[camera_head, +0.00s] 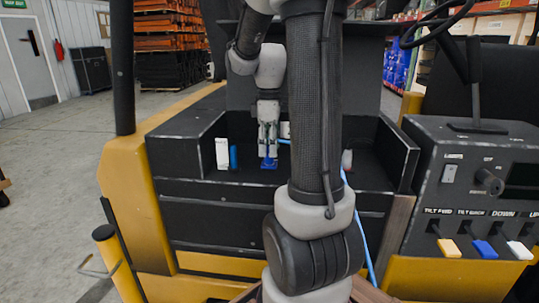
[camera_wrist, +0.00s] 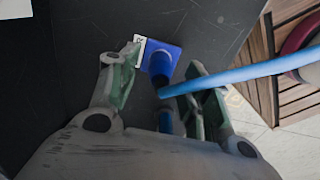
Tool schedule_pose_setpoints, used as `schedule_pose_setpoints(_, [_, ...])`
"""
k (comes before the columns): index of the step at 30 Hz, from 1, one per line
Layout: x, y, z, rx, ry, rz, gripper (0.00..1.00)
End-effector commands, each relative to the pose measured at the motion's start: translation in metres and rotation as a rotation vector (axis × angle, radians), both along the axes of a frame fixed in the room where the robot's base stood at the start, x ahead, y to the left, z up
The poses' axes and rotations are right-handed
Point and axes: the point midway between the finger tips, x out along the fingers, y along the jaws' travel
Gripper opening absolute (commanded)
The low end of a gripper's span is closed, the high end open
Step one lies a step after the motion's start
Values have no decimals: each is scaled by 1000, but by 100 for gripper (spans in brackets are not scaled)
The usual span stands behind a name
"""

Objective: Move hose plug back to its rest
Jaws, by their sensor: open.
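My gripper (camera_wrist: 152,82) is open, with its two fingers on either side of the blue hose plug (camera_wrist: 165,122). In the head view my gripper (camera_head: 268,148) points down over the black shelf. A blue square rest (camera_wrist: 176,47) lies below on the dark surface; it also shows under the fingertips in the head view (camera_head: 269,163). A blue upright part stands on the rest, in line with the plug. The plug looks seated there, but the joint is partly hidden by the light blue hose (camera_wrist: 240,75). The hose runs off to the right.
A white block (camera_head: 222,153) and a blue cylinder (camera_head: 233,157) stand left of my gripper on the shelf. A control box (camera_head: 470,185) with coloured levers is at the right. The hose hangs down behind my arm. A label marked R (camera_wrist: 139,39) lies beside the rest.

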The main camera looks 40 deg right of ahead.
Motion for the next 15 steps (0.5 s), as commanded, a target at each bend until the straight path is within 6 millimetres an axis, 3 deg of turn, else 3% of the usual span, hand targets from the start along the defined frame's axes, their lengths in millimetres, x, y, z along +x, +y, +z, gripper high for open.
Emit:
schedule_pose_setpoints(6, [0, 0, -24, 0, 1, 0, 48])
schedule_pose_setpoints(15, [0, 0, -34, 0, 0, 0, 48])
